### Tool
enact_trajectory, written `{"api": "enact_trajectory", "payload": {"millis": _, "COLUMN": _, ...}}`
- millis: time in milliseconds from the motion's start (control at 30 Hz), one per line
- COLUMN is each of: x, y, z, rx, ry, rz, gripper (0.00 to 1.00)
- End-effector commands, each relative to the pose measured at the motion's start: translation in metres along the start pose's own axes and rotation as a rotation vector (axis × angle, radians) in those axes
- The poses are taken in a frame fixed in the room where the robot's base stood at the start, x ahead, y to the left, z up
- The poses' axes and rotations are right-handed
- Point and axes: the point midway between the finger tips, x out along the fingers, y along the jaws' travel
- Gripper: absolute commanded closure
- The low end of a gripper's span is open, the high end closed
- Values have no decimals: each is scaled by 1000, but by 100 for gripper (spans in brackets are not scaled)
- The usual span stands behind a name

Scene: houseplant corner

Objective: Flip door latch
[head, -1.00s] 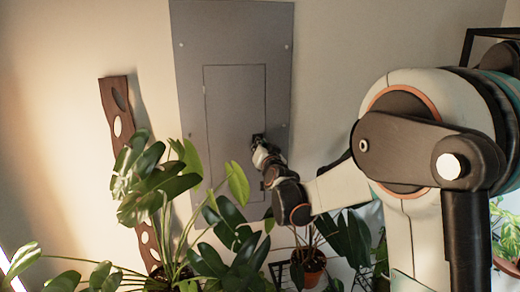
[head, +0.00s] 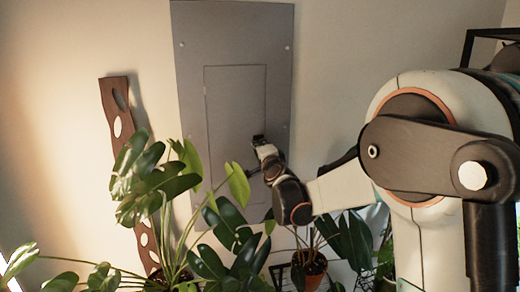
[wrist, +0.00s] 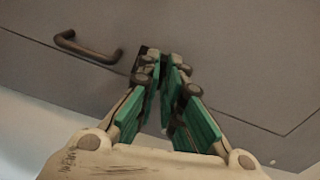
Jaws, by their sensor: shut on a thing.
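The grey door (head: 235,110) is set in a grey wall panel (head: 190,60) and looks shut. My gripper (head: 258,140) is at the door's right edge. In the wrist view my gripper (wrist: 166,62), with green finger pads, is closed at the small dark door latch (wrist: 140,60). The fingers hide most of the latch, so its exact angle cannot be told.
Large-leaved plants (head: 150,180) stand in front of the panel's lower left, close below my arm. A potted plant (head: 310,265) stands below my arm. A dark wooden strip with holes (head: 120,110) is on the wall at left.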

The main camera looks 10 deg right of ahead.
Motion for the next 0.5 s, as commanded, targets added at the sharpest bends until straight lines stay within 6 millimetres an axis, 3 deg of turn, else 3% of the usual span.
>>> {"api": "enact_trajectory", "payload": {"millis": 500, "x": 0, "y": 0, "z": 0, "rx": 206, "ry": -1, "rz": 1, "gripper": 100}}
